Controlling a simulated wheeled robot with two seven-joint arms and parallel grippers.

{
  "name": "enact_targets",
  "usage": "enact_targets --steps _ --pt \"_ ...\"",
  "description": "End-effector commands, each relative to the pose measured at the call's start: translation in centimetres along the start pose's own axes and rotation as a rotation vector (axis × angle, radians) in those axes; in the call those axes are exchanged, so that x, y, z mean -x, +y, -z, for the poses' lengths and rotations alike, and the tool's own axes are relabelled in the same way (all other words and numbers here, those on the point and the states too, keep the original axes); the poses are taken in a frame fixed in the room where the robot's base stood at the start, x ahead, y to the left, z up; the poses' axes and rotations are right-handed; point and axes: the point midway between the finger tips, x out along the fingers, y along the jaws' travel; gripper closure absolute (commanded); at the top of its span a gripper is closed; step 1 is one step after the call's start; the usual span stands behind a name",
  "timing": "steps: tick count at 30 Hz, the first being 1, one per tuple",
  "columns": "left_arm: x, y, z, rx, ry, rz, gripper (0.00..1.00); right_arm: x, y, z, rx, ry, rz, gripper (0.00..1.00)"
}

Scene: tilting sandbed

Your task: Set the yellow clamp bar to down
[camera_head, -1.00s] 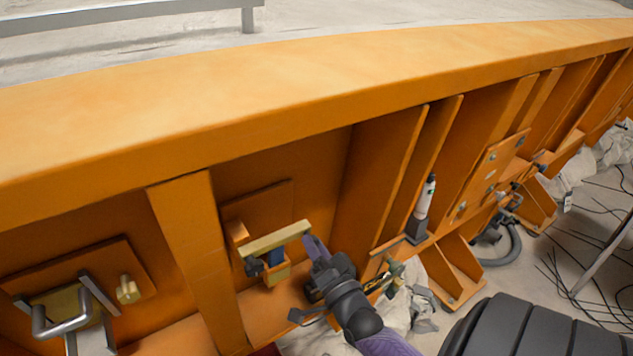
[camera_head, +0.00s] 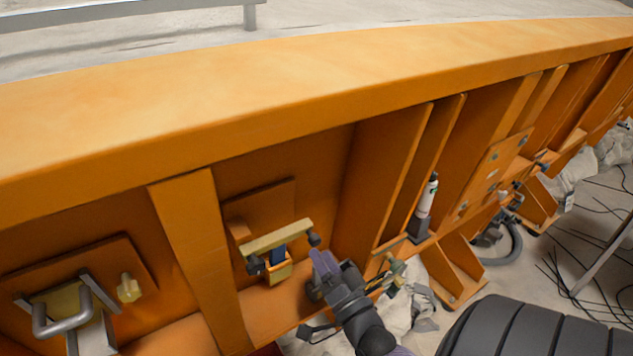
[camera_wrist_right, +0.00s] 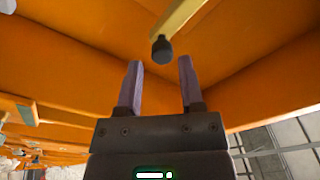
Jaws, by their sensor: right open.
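The yellow clamp bar (camera_head: 272,239) is mounted on a plate on the orange frame, left of centre in the head view. It lies nearly level, its right end slightly higher in the picture, with a dark knob near each end. In the right wrist view the bar (camera_wrist_right: 183,20) comes in from the top, with one dark knob (camera_wrist_right: 162,49) ahead of and between the finger lines. My right gripper (camera_head: 318,262) is just below and right of the bar's right end. Its fingers are open and empty (camera_wrist_right: 160,80), apart from the knob. My left gripper is not in view.
A steel handle latch (camera_head: 68,318) and a yellow knob (camera_head: 128,288) sit on the frame at the left. Orange ribs (camera_head: 385,170) stand right of the bar. A white bottle (camera_head: 426,198) stands in a dark holder. Cables lie on the floor at right.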

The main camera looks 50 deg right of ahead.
Motion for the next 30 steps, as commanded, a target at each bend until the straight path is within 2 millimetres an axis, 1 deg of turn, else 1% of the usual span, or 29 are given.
enact_targets --steps 1,3,6,9,12,22,24,25,26,29,30 --pt "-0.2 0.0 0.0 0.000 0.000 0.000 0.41 1.2 0.1 -0.1 -0.001 -0.004 -0.004 0.51" --pt "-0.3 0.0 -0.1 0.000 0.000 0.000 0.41 2.9 0.2 -0.2 0.000 -0.005 -0.004 0.51" --pt "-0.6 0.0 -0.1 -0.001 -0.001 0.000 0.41 4.9 0.1 -0.2 -0.001 -0.004 -0.004 0.51" --pt "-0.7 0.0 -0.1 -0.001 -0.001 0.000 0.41 6.0 0.1 -0.2 -0.002 -0.003 -0.002 0.51" --pt "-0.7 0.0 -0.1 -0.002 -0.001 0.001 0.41 6.4 0.0 -0.1 -0.002 -0.002 -0.001 0.51" --pt "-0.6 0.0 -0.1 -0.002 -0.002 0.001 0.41 6.4 0.0 -0.1 -0.002 -0.002 -0.001 0.51" --pt "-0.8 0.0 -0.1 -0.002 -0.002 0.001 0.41 6.5 0.3 -0.5 0.004 -0.011 -0.007 0.51" --pt "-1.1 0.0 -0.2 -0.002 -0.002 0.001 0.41 6.7 0.8 -1.2 0.014 -0.028 -0.019 0.51" --pt "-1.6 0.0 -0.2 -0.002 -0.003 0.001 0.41 7.1 1.6 -2.2 0.032 -0.056 -0.037 0.51" --pt "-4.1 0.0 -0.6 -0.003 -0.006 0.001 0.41 9.7 6.3 -8.7 0.139 -0.240 -0.143 0.51" --pt "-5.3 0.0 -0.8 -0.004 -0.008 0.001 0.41 11.5 8.6 -12.1 0.199 -0.348 -0.192 0.51"
